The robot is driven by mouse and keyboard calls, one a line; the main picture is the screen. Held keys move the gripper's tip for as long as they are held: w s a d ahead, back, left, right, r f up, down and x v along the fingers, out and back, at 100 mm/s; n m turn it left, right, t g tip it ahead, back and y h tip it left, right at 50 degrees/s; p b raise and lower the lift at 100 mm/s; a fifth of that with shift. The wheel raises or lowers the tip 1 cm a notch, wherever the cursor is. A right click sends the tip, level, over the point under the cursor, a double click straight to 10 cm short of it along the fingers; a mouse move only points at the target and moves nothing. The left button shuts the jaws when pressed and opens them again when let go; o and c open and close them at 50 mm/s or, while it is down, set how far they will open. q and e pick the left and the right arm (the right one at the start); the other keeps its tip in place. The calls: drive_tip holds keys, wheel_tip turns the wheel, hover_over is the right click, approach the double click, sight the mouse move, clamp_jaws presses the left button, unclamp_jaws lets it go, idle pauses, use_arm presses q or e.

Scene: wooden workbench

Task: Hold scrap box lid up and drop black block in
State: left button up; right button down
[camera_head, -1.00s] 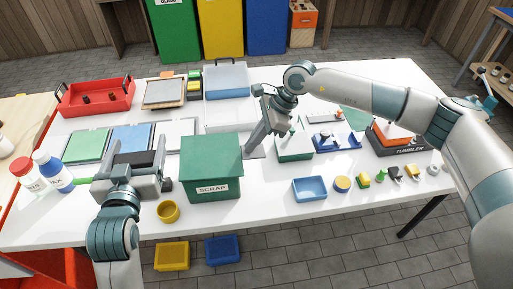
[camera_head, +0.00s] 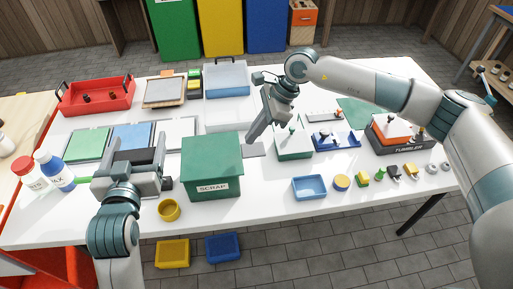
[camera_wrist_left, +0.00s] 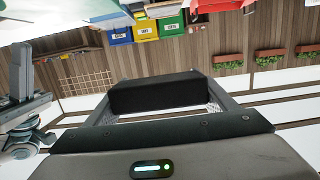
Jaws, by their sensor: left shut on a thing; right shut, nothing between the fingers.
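The green scrap box (camera_head: 213,186), labelled SCRAP, stands near the front middle of the bench. Its green lid (camera_head: 212,152) looks closed, lying over the top. My left gripper (camera_head: 136,160) is left of the box, above the bench, shut on a black block (camera_head: 137,156). The black block (camera_wrist_left: 155,94) shows between the fingers in the left wrist view. My right gripper (camera_head: 251,138) is shut and empty, pointing down just right of the box's lid and apart from it.
A yellow cup (camera_head: 168,210) stands left of the box, and white bottles (camera_head: 52,172) stand at the far left. Coloured panels (camera_head: 88,145) lie behind the left gripper.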

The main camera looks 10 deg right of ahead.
drive_tip(key=b+v, duration=0.3)
drive_tip(key=v, duration=0.9)
idle(0.5)
